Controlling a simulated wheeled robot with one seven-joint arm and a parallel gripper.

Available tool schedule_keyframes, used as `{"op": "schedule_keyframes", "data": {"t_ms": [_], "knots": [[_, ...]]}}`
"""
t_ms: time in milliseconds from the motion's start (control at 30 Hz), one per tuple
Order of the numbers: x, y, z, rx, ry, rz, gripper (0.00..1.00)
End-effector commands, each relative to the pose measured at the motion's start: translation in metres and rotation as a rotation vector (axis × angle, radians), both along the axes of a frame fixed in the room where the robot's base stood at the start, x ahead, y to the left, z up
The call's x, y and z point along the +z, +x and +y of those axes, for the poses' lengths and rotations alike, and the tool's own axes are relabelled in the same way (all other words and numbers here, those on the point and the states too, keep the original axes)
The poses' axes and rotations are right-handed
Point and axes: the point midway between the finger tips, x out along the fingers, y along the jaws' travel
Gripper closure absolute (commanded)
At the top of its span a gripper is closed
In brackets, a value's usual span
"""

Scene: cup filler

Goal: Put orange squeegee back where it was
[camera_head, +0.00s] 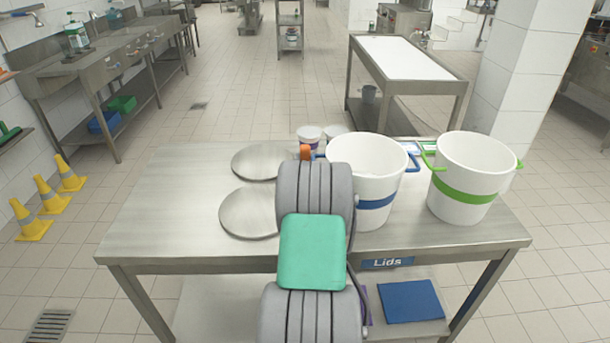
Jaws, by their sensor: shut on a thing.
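A small orange piece (305,152) shows just past the top left edge of my arm, over the far part of the steel table (160,225). It may be part of the orange squeegee, but most of it is hidden and I cannot tell its shape. My arm runs up the middle of the picture and covers what lies behind it. My gripper is hidden behind the arm, so its fingers and their hold do not show.
A white bucket with a blue band (375,175) stands close right of my arm. A green-banded bucket (470,180) stands beside it. Two round metal discs (248,212) lie left. Small tubs (309,134) stand behind. Yellow cones (50,196) are on the floor at left.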

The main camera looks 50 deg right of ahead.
Motion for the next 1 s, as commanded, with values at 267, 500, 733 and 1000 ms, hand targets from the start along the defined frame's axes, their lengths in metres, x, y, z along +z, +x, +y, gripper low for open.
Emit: {"op": "schedule_keyframes", "data": {"t_ms": [267, 500, 733, 1000], "knots": [[0.0000, -0.0001, 0.0000, 0.000, 0.000, 0.000, 0.99], [0.0000, -0.0001, 0.0000, 0.000, 0.000, 0.000, 1.00], [0.0000, -0.0001, 0.0000, 0.000, 0.000, 0.000, 1.00], [-0.0001, -0.0002, -0.0001, 0.000, 0.000, 0.000, 1.00]]}}
